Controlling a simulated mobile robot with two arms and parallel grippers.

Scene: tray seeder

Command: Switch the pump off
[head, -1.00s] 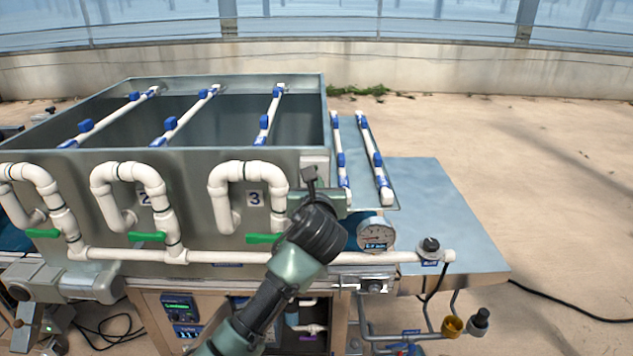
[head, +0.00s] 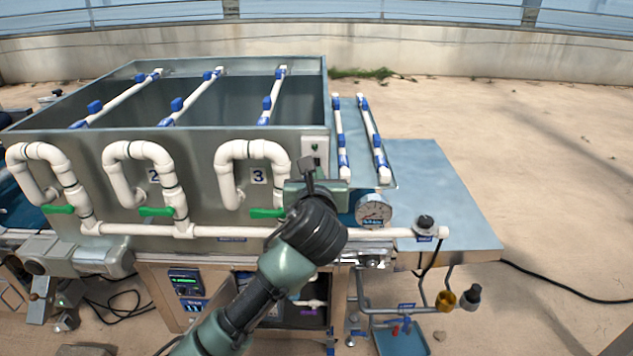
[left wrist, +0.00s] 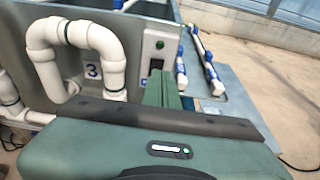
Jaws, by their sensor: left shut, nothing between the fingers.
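A pale switch plate (head: 315,146) is on the front right corner of the grey tank. It also shows in the left wrist view (left wrist: 160,42), with a small green light and a dark switch (left wrist: 156,64) below it. I cannot read any label or the switch's position. My left gripper (left wrist: 162,76) is shut and empty, its green fingers pointing at the plate just below the dark switch. Contact cannot be told. In the head view my left arm comes up from the bottom, and the wrist hides most of the fingers.
White looped pipes with green-handled valves (head: 266,213) run along the tank front. A pressure gauge (head: 373,210) and a black knob (head: 426,224) are right of my wrist. A lit control panel (head: 186,282) is below. The blue-grey tabletop (head: 440,190) at right is clear.

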